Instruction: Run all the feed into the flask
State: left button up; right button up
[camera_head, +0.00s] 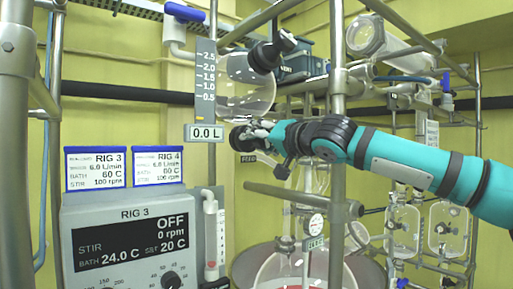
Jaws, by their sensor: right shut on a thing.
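The glass feed vessel (250,98) hangs at the upper middle beside a grey level scale (206,80). A readout (204,133) under the scale says 0.0 L. My right gripper (254,136), on the teal arm from the right, is just below the vessel. It is shut on a dark round knob (241,140), which it partly hides; I cannot tell how far the knob is turned. The large glass flask (285,268) stands at the bottom middle, partly behind a steel post, with a reddish patch at its base. My left gripper is out of view.
A control box (125,235) marked RIG 3 reads OFF, 0 rpm and bath 24.0 C. Two cards (95,168) for RIG 3 and RIG 4 stand on it. Steel posts (338,220) and rails frame the rig. More glassware (447,228) hangs at the right.

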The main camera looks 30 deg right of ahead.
jog(key=m+b, duration=0.1)
jog(key=m, duration=0.1)
jog(key=f+m+b, duration=0.1)
jog(key=m, duration=0.2)
jog(key=shift+w+m, duration=0.15)
jog(key=shift+m, duration=0.15)
jog(key=m+b, duration=0.3)
jog(key=m, duration=0.2)
jog(key=shift+a, duration=0.1)
jog(key=m+b, duration=0.2)
jog(key=m, duration=0.3)
jog(key=shift+m, duration=0.4)
jog(key=shift+r+m+b, duration=0.15)
jog(key=shift+m+b, duration=0.65)
jog(key=shift+m, duration=1.5)
jog(key=o, duration=1.3)
jog(key=shift+s+d+r, duration=0.3)
jog(key=shift+s+r, duration=0.05)
jog(key=shift+s, duration=0.05)
jog(key=shift+r, duration=0.1)
